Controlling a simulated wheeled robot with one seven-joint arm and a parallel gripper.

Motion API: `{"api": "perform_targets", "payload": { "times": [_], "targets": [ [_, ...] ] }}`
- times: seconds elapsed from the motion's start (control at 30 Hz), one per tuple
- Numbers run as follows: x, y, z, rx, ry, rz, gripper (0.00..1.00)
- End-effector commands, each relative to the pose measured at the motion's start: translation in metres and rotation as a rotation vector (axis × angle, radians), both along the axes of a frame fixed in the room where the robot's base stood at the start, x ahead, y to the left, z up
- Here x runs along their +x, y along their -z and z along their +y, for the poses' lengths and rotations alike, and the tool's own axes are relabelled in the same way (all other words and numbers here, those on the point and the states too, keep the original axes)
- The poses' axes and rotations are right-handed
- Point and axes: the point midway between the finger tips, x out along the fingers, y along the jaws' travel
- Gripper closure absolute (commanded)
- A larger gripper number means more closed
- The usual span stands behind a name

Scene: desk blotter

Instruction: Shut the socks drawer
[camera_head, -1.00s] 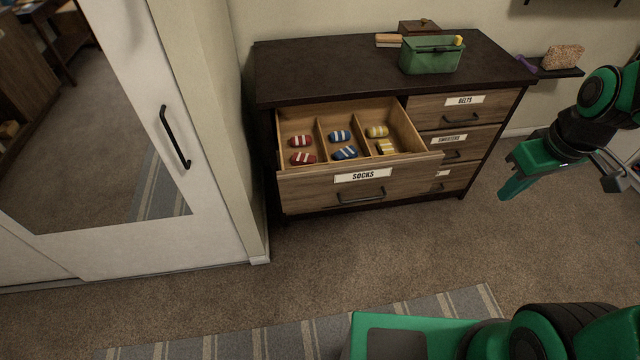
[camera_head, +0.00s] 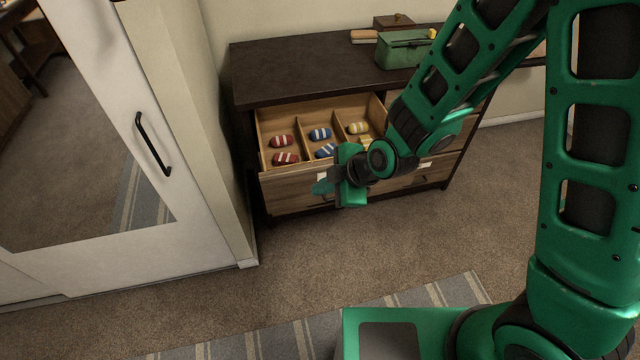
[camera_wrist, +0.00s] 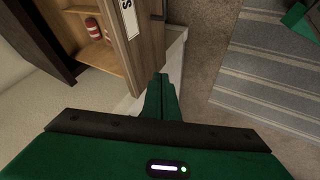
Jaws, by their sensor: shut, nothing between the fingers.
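The socks drawer (camera_head: 286,188) stands pulled out at the upper left of the dresser, with red, blue and yellow rolled socks in its compartments. My gripper (camera_head: 324,187) is shut and empty, in front of the drawer face, and covers much of the label and the handle. In the wrist view my shut fingers (camera_wrist: 161,98) point toward the drawer front (camera_wrist: 146,45), beside its outer face. Part of the label (camera_wrist: 129,17) shows there at the top. I cannot tell whether the fingers touch the drawer.
The dark dresser top (camera_head: 290,72) holds a green box (camera_head: 400,50) and a small brown box (camera_head: 393,21). A white mirrored door (camera_head: 125,110) with a black handle stands at left. A striped rug (camera_head: 260,342) lies on the carpet, which is clear before the dresser.

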Motion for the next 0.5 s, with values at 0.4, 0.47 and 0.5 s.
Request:
{"api": "perform_targets", "payload": {
  "times": [0.4,0.47,0.5],
  "targets": [
    [0.019,0.047,0.028,-0.002,-0.001,0.003,1.00],
    [0.022,0.054,0.033,-0.002,0.000,0.003,1.00],
    [0.024,0.059,0.035,-0.002,0.000,0.004,1.00]
  ]
}}
